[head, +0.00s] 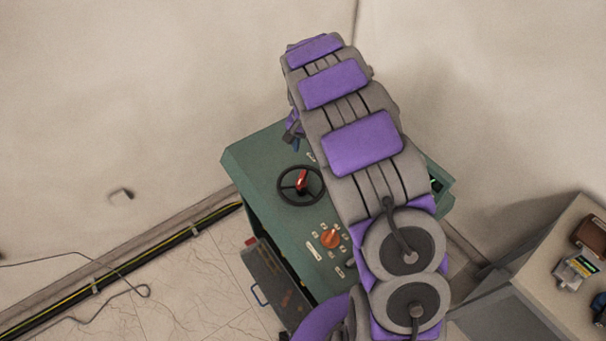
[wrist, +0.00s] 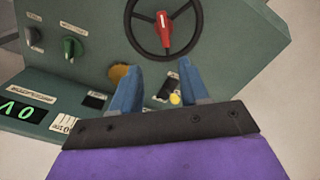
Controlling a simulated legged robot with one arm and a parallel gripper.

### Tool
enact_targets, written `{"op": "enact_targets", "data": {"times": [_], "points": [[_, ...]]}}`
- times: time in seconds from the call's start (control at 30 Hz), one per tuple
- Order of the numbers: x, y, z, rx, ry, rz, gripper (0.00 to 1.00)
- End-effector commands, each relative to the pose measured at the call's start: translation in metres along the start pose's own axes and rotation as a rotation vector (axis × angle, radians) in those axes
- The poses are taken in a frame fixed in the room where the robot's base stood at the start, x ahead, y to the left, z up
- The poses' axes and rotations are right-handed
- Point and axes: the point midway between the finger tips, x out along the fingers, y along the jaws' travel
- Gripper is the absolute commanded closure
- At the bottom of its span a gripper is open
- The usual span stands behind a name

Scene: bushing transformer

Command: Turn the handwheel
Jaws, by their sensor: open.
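The handwheel is a black ring with spokes and a red handle at its hub. In the head view the handwheel (head: 301,198) is on the sloped face of a green console (head: 262,160), left of my arm. In the wrist view the handwheel (wrist: 137,37) is at the top centre, partly cut off by the frame edge. My gripper (wrist: 156,72) is open, its two blue fingers pointing towards the console just below the wheel, with nothing between them. In the head view my gripper (head: 293,138) shows only in small part beside my arm, above the wheel.
The console carries an orange knob (head: 331,239) with labels around it. In the wrist view a green knob (wrist: 74,48), a black knob (wrist: 34,38) and a lit display (wrist: 22,111) are at left. A grey bench (head: 560,260) with small items stands at right.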

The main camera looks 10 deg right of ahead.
Motion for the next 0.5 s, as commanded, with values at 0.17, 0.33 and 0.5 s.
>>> {"op": "enact_targets", "data": {"times": [0.17, 0.33, 0.5], "points": [[0.038, -0.006, 0.005, -0.002, -0.003, 0.008, 0.55], [0.071, -0.008, 0.007, -0.002, -0.001, 0.011, 0.55], [0.104, -0.004, 0.004, -0.001, -0.003, 0.007, 0.55]]}}
